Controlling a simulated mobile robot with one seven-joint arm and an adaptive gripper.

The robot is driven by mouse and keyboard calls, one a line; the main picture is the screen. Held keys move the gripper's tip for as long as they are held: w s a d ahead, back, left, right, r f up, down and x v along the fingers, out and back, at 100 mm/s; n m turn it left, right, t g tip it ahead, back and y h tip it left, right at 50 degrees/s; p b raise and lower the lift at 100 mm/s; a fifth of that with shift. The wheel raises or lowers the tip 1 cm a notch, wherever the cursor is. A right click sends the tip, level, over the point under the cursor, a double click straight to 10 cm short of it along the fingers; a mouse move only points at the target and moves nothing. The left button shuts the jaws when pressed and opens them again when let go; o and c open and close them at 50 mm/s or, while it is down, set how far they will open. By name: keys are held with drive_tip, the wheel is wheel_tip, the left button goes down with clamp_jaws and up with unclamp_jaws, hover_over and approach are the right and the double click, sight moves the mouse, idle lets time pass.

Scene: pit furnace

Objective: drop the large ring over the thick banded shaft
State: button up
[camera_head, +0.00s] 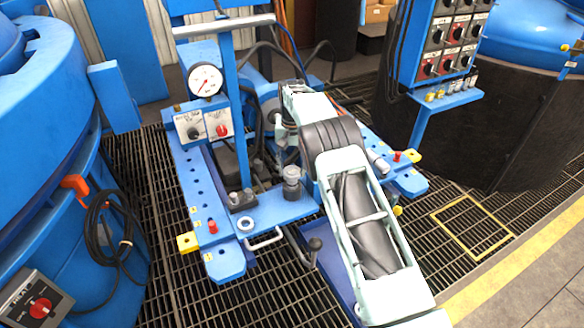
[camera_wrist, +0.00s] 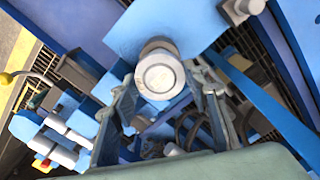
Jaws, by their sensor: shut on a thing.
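A thick grey steel shaft (camera_head: 292,183) with bands stands upright on the blue front plate. In the wrist view a round pale shaft end (camera_wrist: 160,75) with a darker collar, which looks like the same post, shows just past the fingertips. My gripper is at the far end of my arm in the head view (camera_head: 288,108), partly covered by the arm and cables. In the wrist view its two fingers (camera_wrist: 165,108) stand apart on either side. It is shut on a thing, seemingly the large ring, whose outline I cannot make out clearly.
A pressure gauge (camera_head: 205,81) and a knob box (camera_head: 204,125) stand left of my gripper. A shorter post (camera_head: 240,200) and a pale flat ring shape (camera_head: 245,224) are on the front plate. A control panel (camera_head: 440,45) stands at right. Grating surrounds the machine.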

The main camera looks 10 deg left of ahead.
drive_tip(key=o, duration=1.4)
wheel_tip(320, 180, up, 12)
